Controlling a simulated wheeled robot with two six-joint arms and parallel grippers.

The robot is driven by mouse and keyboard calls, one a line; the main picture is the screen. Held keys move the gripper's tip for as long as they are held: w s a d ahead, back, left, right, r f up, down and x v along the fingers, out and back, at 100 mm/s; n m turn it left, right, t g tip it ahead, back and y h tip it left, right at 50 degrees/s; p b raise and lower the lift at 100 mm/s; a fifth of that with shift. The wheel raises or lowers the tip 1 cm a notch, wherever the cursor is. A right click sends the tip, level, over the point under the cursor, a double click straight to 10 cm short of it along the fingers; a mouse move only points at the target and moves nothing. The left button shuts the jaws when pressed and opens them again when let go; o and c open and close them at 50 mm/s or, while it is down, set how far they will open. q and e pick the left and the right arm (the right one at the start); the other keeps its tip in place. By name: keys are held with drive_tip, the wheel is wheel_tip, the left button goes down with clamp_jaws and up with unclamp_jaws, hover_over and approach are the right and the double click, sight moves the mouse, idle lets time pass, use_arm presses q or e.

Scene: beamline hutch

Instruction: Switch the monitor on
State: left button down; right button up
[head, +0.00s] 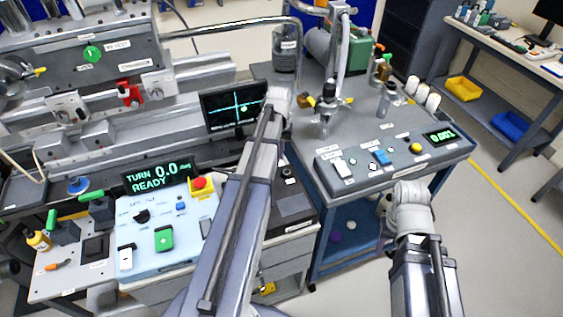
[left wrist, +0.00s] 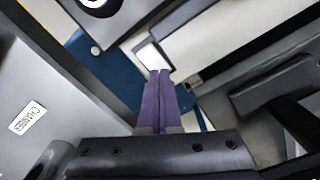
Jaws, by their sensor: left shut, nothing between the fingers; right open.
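The monitor (head: 233,107) stands on the bench in the head view. Its dark screen is lit with a cyan cross and a small green spot. My left arm passes just to its right, and in the head view the wrist hides the left fingers. In the left wrist view my left gripper (left wrist: 159,72) is shut and empty. Its purple fingertips are close to a small white square piece (left wrist: 152,55); I cannot tell whether they touch it. My right gripper (head: 385,217), mostly hidden by its wrist, is open beside the right cart's front. The monitor's switch cannot be made out.
A blue-topped control panel (head: 165,235) with a lit TURN READY display (head: 158,177) and red stop button (head: 199,182) stands at front left. A grey cart (head: 430,120) with switches and bottles stands right. Open floor (head: 510,245) lies at far right.

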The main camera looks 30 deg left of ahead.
use_arm(q)
wheel_tip(320, 180, up, 6)
drive_tip(key=p, duration=0.5)
drive_tip(key=shift+f, duration=0.15)
use_arm(e)
wheel_tip(320, 180, up, 6)
drive_tip(key=shift+f, duration=0.15)
